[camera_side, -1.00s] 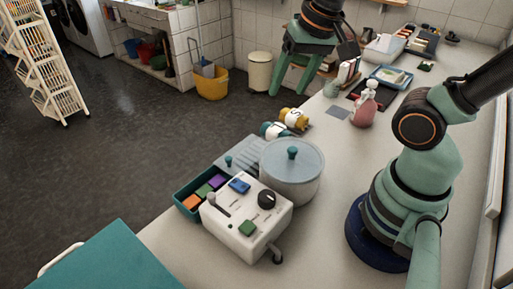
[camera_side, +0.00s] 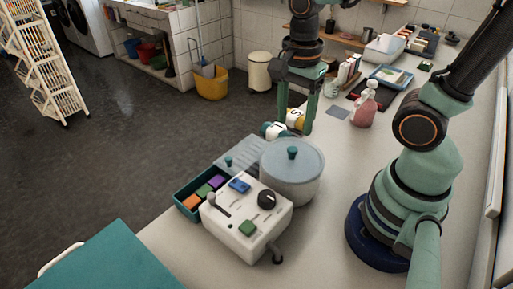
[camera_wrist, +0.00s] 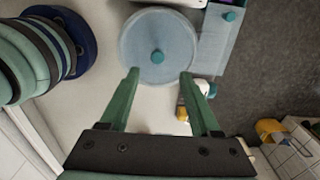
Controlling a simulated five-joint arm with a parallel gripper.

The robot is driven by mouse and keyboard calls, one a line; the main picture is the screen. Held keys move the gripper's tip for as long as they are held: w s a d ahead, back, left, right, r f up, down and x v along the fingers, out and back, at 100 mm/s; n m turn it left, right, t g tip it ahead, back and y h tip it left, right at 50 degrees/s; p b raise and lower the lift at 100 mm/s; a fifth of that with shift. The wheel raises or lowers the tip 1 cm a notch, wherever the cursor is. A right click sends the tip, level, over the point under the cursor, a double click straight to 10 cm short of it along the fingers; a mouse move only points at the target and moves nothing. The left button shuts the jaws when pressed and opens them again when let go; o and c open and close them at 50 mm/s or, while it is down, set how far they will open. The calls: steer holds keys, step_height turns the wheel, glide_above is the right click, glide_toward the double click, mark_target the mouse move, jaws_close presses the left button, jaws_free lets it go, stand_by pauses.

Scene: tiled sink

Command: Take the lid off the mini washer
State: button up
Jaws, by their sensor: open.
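The mini washer has a round grey tub (camera_side: 291,189) beside a white control box (camera_side: 245,222) with a black dial and coloured buttons. A pale round lid (camera_side: 305,160) with a teal knob (camera_side: 292,152) sits on the tub. In the wrist view the lid (camera_wrist: 140,50) and its knob (camera_wrist: 157,57) lie beyond my fingertips. My gripper (camera_side: 294,120) points down, open and empty, behind the lid in the side view. The wrist view shows its fingers spread apart (camera_wrist: 159,76), with the knob roughly centred between and ahead of them.
A ribbed grey panel (camera_side: 236,157) and a teal tray (camera_side: 184,195) with coloured blocks adjoin the washer. A pink spray bottle (camera_side: 364,109) stands farther right. The counter (camera_side: 330,220) right of the tub is clear.

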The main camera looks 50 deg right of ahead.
mark_target(293, 148)
steer(key=shift+s+a+f, duration=0.1)
steer(key=shift+f, duration=1.6)
steer(key=shift+s+f, duration=0.1)
steer(key=shift+f, duration=1.6)
jaws_close()
